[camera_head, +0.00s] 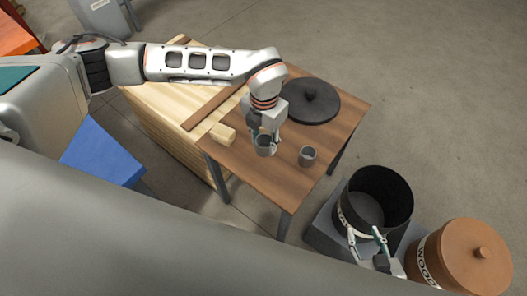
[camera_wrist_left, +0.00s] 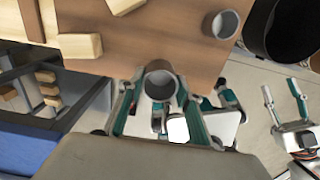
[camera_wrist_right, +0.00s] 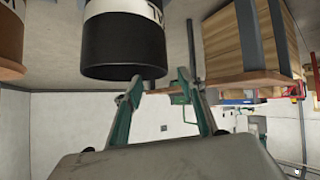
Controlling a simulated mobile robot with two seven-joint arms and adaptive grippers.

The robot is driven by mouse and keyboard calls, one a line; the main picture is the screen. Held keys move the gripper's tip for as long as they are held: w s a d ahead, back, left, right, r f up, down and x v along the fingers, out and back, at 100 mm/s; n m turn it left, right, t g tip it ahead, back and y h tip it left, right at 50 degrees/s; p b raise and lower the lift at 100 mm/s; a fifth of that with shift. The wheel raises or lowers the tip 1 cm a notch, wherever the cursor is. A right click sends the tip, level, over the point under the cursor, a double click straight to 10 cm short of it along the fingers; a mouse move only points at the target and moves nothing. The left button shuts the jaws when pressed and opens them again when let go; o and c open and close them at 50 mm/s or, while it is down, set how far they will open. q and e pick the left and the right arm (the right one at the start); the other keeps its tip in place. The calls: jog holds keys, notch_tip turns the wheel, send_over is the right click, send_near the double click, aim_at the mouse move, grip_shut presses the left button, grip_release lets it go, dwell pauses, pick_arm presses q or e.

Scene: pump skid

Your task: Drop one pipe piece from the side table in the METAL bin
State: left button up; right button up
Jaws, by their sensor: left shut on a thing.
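A grey pipe piece (camera_head: 265,149) is held upright in my left gripper (camera_head: 264,139), over the front part of the brown side table (camera_head: 240,168). In the left wrist view the fingers close around this hollow pipe piece (camera_wrist_left: 160,84). A second grey pipe piece (camera_head: 307,157) stands on the table to the right. An open black bin (camera_head: 352,205) stands right of the table; its inside looks empty. Its label is only partly visible, so I cannot read which bin it is. My right gripper (camera_head: 365,238) is open and empty by the bin's near rim; its fingers show apart (camera_wrist_right: 165,105).
A round black lid (camera_head: 312,100) lies on the table's back half. A lidded brown bin (camera_head: 462,258) with a partly visible WOOD label stands right of the black bin. A wooden block (camera_head: 222,134) and stacked planks (camera_head: 160,110) are left. Floor behind is clear.

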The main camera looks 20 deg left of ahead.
pick_arm(q)
notch_tip(320, 180, up, 10)
jog(key=shift+p, duration=0.35)
